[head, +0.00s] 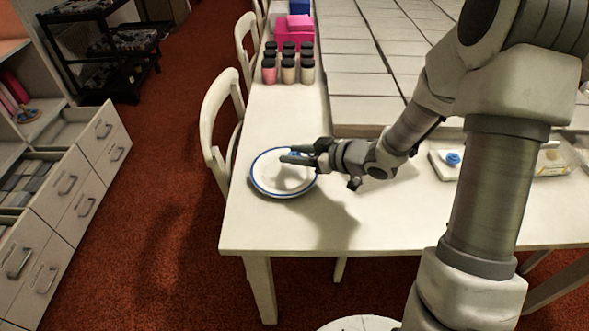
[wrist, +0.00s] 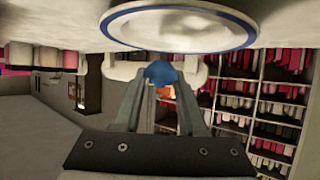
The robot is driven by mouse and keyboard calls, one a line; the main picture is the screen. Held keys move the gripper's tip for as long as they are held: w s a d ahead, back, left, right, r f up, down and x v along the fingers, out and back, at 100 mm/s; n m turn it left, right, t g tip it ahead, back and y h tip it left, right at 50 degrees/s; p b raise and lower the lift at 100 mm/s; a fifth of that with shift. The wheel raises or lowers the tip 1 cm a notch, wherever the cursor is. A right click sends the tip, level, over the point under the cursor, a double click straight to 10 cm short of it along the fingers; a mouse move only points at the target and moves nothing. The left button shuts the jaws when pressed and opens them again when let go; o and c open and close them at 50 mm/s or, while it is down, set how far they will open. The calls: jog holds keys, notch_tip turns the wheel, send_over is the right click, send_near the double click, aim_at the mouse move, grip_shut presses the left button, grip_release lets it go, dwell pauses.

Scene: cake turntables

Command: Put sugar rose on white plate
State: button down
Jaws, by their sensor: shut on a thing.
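The white plate (head: 285,188) with a blue rim lies near the left end of the white table in the head view. It also fills the top of the wrist view (wrist: 190,35). My gripper (head: 287,154) reaches over the plate from the right. It is shut on a small blue sugar rose (wrist: 162,73), which shows between the fingertips in the wrist view. In the head view only a bit of blue shows, the rest hidden by the fingers. The rose looks held above the plate; the exact gap is hard to tell.
Another blue rose (head: 453,158) sits on a white tray at the right, partly behind my arm. Several small jars (head: 289,71) and pink boxes (head: 288,32) stand at the back left. A white chair (head: 222,118) stands by the table's left edge. The front tabletop is clear.

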aim_at(295, 174)
jog(key=shift+f+b, duration=0.85)
jog(key=shift+f, duration=1.1)
jog(key=shift+f, duration=0.2)
jog(key=shift+c, duration=2.3)
grip_release()
jog(key=shift+r, duration=0.15)
